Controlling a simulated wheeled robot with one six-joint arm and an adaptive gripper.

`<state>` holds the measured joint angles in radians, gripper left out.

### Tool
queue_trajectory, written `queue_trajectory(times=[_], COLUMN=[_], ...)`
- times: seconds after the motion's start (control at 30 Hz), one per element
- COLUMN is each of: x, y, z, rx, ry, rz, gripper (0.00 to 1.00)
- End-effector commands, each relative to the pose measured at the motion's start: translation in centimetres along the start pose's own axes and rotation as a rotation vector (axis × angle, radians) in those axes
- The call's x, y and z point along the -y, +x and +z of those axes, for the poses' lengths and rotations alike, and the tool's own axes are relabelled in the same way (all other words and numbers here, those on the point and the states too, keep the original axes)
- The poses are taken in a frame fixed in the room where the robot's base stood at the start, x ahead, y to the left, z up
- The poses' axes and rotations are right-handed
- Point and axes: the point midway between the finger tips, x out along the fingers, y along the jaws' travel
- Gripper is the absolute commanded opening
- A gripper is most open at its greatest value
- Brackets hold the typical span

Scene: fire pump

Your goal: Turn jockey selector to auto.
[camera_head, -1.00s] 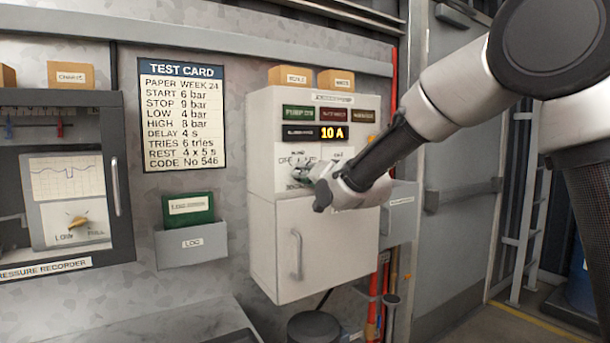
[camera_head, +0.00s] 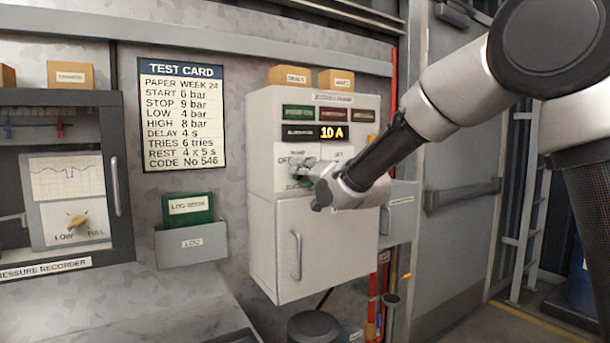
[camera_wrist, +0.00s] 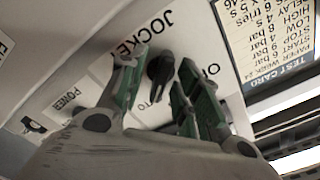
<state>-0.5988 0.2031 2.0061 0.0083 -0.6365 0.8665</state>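The jockey selector (camera_wrist: 161,68) is a black knob on the white panel. In the wrist view it sits below the word JOCKEY, which appears tilted and upside down. A partly hidden label ending in TO shows near the knob's lower end. My gripper (camera_wrist: 158,78) has its two green-padded fingers apart, one on each side of the knob, with gaps visible between pads and knob. In the head view my gripper (camera_head: 312,186) is at the front of the white jockey pump cabinet (camera_head: 262,150) and hides most of the selector.
A POWER label (camera_wrist: 62,101) and a small black control (camera_wrist: 33,126) lie left on the panel. A test card (camera_head: 181,115), green log book (camera_head: 188,208) and pressure recorder (camera_head: 118,120) are left of the cabinet. A red pipe (camera_head: 394,75) runs along its right.

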Motion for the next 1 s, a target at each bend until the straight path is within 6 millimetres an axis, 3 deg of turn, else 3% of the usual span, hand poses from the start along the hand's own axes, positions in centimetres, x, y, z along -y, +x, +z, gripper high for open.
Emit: queue_trajectory(times=[0.27, 0.7, 1.0], x=[0.1, 0.1, 0.0], y=[-0.7, -9.6, -12.0], z=[-0.1, 0.0, 0.0], rx=[-0.001, -0.001, 0.0], ry=[0.0, 0.0, 0.0], rz=[-0.001, -0.001, -0.001], gripper=[0.33, 0.33, 0.33])
